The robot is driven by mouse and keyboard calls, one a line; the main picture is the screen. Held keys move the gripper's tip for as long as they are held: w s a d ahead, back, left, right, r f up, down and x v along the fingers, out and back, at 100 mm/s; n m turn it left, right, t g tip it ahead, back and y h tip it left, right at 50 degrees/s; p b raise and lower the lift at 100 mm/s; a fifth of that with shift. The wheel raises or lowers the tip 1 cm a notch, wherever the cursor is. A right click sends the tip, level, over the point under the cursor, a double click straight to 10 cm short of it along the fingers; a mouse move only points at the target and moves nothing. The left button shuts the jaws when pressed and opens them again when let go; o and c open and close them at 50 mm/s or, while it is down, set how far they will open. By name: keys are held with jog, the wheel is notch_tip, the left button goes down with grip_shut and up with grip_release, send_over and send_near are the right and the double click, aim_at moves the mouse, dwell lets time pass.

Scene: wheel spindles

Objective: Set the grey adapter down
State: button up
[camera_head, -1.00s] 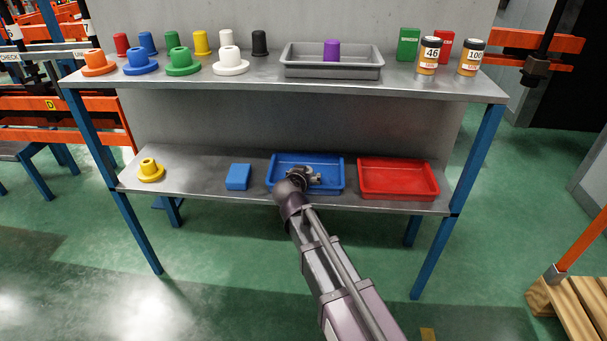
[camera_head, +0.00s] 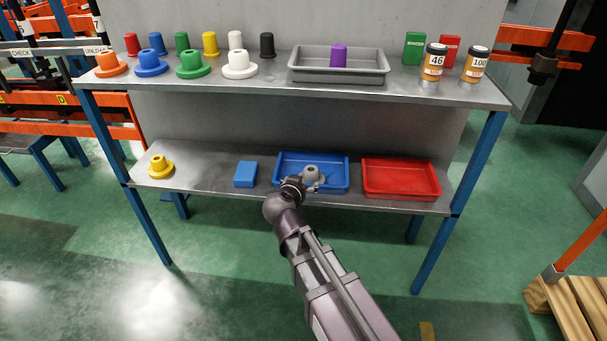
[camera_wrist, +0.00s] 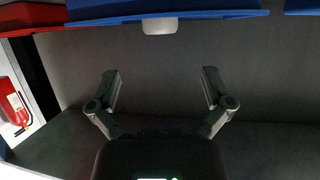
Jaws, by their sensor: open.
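The grey adapter (camera_head: 311,174) sits in the blue tray (camera_head: 336,187) on the lower shelf, hub up. My gripper (camera_head: 305,185) is at the tray's front edge, on the near side of the adapter, and partly hides the adapter's flange. In the wrist view my gripper (camera_wrist: 160,76) has its two fingers spread wide with nothing between them. That view looks upside down. The adapter's hub (camera_wrist: 160,26) shows there past the blue tray's rim (camera_wrist: 215,15), beyond the fingertips and apart from them.
A red tray (camera_head: 368,190) stands right of the blue one. A blue block (camera_head: 246,174) and a yellow adapter (camera_head: 160,167) are to the left. The upper shelf (camera_head: 270,88) overhangs with coloured adapters, cylinders and a grey tray (camera_head: 300,75). Floor in front is clear.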

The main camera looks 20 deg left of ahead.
jog(key=shift+v, duration=0.75)
dwell(0.3)
jog(key=w+d+f+m+g+h, duration=0.1)
jog(key=w+d+f+g+h, duration=0.2)
jog(key=d, duration=0.9)
jog(key=d+f+m+g+h, duration=0.1)
jog(key=d+f+g, duration=0.25)
jog(key=d, duration=0.85)
jog(key=s+d+f+g+y, duration=0.1)
jog(key=s+d+f+g, duration=0.1)
jog(key=d, duration=0.7)
jog(key=s+d+f+n+g+y, duration=0.1)
jog(key=s+d+f+g+y, duration=0.1)
jog(key=s+d+g, duration=0.3)
jog(key=shift+s+d+f, duration=0.55)
jog(key=shift+s+d, duration=0.35)
jog(key=shift+d, duration=1.2)
jog(key=shift+a, duration=0.1)
